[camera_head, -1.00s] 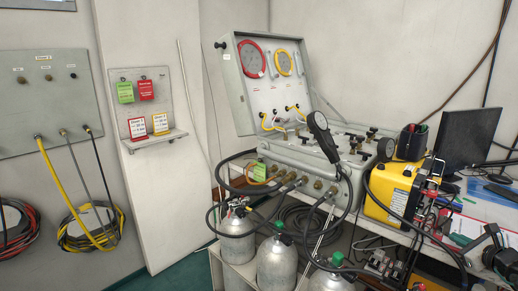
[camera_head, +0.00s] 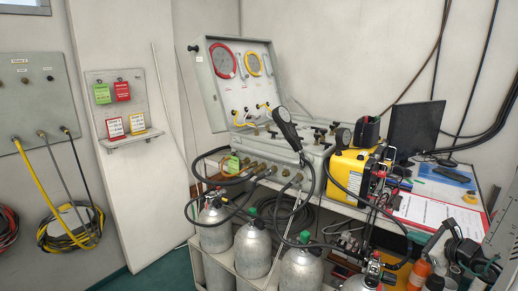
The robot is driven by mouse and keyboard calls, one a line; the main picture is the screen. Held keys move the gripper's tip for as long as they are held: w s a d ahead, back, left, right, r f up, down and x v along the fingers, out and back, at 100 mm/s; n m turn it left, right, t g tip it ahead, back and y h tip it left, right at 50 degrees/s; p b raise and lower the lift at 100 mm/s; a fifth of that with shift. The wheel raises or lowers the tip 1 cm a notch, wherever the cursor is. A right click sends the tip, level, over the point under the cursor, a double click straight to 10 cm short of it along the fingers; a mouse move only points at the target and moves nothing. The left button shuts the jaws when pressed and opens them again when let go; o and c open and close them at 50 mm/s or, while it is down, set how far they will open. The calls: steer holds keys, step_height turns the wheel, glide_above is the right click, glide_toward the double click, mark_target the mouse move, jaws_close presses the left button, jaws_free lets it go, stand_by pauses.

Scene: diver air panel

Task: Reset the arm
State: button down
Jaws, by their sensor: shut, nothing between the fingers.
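My arm and gripper are not in view. The diver air panel (camera_head: 240,75) stands with its lid raised on the bench, showing a red-rimmed gauge (camera_head: 222,61) and a yellow-rimmed gauge (camera_head: 252,64). Its lower case (camera_head: 262,158) has a row of brass fittings with black hoses running from them. A black hand gauge (camera_head: 285,122) on a hose stands up at the front of the panel. Several grey gas cylinders (camera_head: 253,250) stand below the bench front.
A yellow case (camera_head: 347,168), a monitor (camera_head: 415,130) and a red clipboard (camera_head: 430,214) are on the bench at right. A tag board (camera_head: 117,104) and a hose panel (camera_head: 32,95) hang at left. Green floor (camera_head: 150,278) shows clear at lower left.

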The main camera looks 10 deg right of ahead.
steer(key=s+a+r+n+g+y, duration=0.2)
steer(key=a+r+n+g, duration=0.15)
steer(key=a, duration=0.35)
steer(key=s+a+r+n+g+y, duration=0.25)
steer(key=a+n, duration=0.25)
steer(key=a, duration=0.3)
steer(key=s+a+r+n+g+y, duration=0.1)
steer(key=a+r+n+g+y, duration=0.15)
steer(key=a+n, duration=0.35)
steer(key=s+a+r+n+g+h, duration=0.2)
steer(key=s+a+r+n+h, duration=0.2)
steer(key=s+a+r+n, duration=0.2)
steer(key=s+a+r+n+g+h, duration=0.2)
steer(key=s+a+r+n+h, duration=0.3)
steer(key=s+a+n, duration=0.3)
steer(key=s+r, duration=0.1)
steer(key=s, duration=0.2)
steer(key=shift+s+r, duration=0.2)
steer(key=shift+n, duration=0.25)
